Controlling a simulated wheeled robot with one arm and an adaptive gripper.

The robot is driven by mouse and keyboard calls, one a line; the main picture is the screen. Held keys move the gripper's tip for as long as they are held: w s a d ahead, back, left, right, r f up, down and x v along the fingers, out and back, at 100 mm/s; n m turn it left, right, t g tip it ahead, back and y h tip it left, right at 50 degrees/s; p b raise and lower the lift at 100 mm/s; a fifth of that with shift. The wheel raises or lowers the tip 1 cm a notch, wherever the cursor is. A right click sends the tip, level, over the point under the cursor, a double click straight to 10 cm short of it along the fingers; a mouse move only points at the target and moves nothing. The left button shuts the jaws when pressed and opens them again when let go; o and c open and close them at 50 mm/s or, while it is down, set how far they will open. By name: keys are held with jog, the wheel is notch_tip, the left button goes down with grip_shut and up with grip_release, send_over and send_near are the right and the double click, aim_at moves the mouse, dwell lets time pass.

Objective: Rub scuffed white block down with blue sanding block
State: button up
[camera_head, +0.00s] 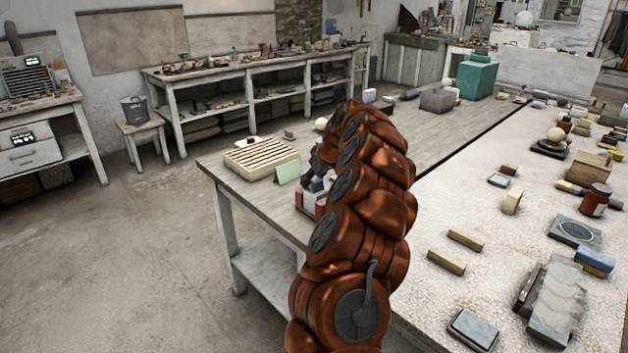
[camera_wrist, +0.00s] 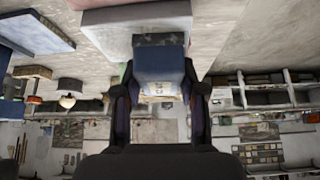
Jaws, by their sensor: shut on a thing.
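In the wrist view, which looks upside down, my gripper (camera_wrist: 160,92) is shut on a blue block (camera_wrist: 160,65) with a dark speckled face. A pale whitish block (camera_wrist: 130,22) with a pinkish face lies just beyond that dark face, at the top of the picture. The two look very close; I cannot tell whether they touch. Scuffs on the pale block are too small to make out. In the head view my arm hides my gripper and the held block.
In the head view, a slatted cream tray (camera_head: 262,158) and a pale green card (camera_head: 288,172) stand left of my arm. Another blue-topped block (camera_head: 595,261), a red-brown jar (camera_head: 595,200) and several small blocks lie on the right. Small red, white and blue things (camera_head: 307,198) show partly beside my arm.

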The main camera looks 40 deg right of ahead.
aim_at(320, 187)
jog(key=shift+s+a+f+b, duration=0.1)
jog(key=shift+s+a+b, duration=0.05)
jog(key=shift+s+b, duration=1.55)
jog(key=shift+w+d+p, duration=0.2)
jog(key=shift+w+p, duration=0.7)
jog(key=shift+w, duration=0.95)
jog(key=shift+s+r, duration=0.15)
jog(key=shift+r, duration=0.05)
jog(key=shift+s+a+r+b, duration=0.15)
jog(key=shift+s+r+b, duration=0.45)
jog(key=shift+s, duration=0.35)
jog(key=shift+r+p, duration=0.4)
jog(key=shift+r, duration=0.9)
